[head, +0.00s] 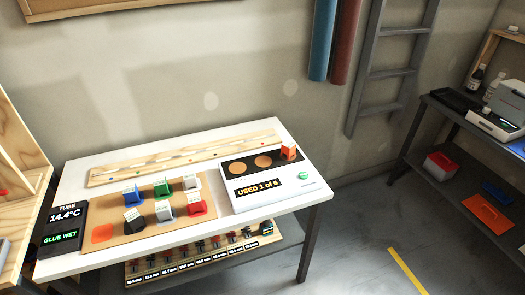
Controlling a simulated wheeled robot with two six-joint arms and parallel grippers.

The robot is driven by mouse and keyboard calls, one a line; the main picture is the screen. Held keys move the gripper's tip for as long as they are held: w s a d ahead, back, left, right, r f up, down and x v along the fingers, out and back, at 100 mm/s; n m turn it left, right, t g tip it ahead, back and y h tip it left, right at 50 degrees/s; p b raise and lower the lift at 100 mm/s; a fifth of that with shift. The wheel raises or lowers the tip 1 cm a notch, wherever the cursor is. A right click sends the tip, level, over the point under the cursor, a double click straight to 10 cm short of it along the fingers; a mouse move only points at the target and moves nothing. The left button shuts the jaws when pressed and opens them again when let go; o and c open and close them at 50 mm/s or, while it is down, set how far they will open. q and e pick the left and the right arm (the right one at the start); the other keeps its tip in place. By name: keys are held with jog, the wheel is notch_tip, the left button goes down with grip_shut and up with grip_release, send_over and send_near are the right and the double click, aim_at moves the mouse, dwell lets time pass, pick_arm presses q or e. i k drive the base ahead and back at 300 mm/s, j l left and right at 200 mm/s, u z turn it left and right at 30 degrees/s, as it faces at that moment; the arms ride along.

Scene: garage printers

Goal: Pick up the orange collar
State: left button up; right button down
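A small orange block-like piece (288,151), which looks like the orange collar, stands at the back right corner of a white panel (311,197) on the white table (323,190). Two round brown spots lie to its left on the panel. Neither of my grippers is in view.
The panel's display (257,190) reads "USED 1 of 8". A dark display (62,226) reads "TUBE 14.4°C GLUE WET". A long wooden strip (184,158) lies along the table's back. A lower shelf holds a labelled rack (199,262). Open floor lies right of the table.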

aim_at(288, 149)
jog(key=i+l+u, duration=0.2)
jog(key=l+u, duration=0.25)
jog(key=i+l+u, duration=0.15)
jog(key=u, duration=0.35)
jog(key=l+u, duration=0.45)
